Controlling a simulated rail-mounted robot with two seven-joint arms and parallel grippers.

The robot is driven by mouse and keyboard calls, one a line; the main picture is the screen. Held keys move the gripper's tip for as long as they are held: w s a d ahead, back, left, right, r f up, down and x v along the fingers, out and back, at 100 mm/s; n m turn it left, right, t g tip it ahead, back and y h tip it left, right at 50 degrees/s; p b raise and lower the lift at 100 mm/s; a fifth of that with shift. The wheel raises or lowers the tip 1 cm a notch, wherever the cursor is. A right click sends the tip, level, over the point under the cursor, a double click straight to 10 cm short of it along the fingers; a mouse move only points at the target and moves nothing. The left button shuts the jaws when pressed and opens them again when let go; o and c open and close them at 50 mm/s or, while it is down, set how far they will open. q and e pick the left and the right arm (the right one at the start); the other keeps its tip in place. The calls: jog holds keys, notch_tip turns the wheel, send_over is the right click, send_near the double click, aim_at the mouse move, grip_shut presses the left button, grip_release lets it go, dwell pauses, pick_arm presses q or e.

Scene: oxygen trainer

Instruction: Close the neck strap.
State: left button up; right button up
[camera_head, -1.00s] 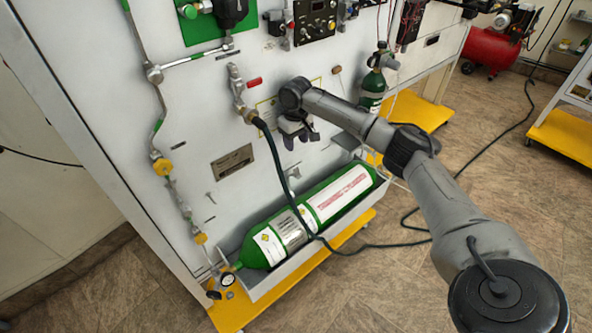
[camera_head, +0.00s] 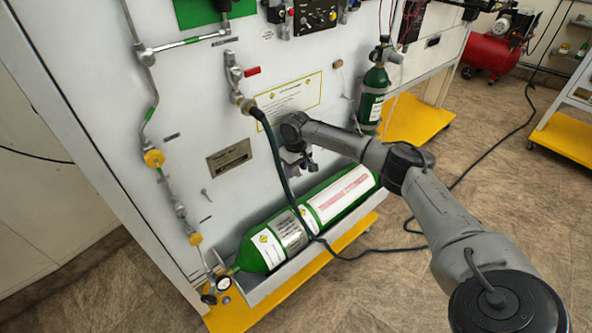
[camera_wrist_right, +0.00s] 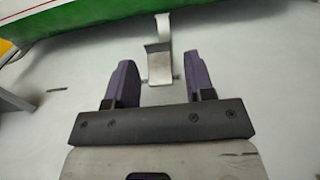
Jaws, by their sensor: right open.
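A bent metal strap (camera_wrist_right: 158,55), which I take to be the neck strap, stands out from the white panel in the right wrist view, close to the green cylinder. In the head view it is mostly hidden by my right gripper (camera_head: 298,168). My right gripper is open and empty in the right wrist view (camera_wrist_right: 158,80), its two dark fingers on either side of the strap's lower part. I cannot tell whether they touch it. The large green cylinder (camera_head: 256,256) lies in a grey tray below the gripper. My left gripper is not in view.
A dark hose (camera_head: 277,160) hangs from a panel fitting, crosses the cylinder and runs onto the floor. A small green cylinder (camera_head: 373,98) is mounted on the panel at the upper right. Pipework (camera_head: 180,209) runs down the panel's left side.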

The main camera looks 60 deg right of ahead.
jog(key=shift+f, duration=0.1)
jog(key=shift+c, duration=0.2)
grip_shut()
dwell(0.4)
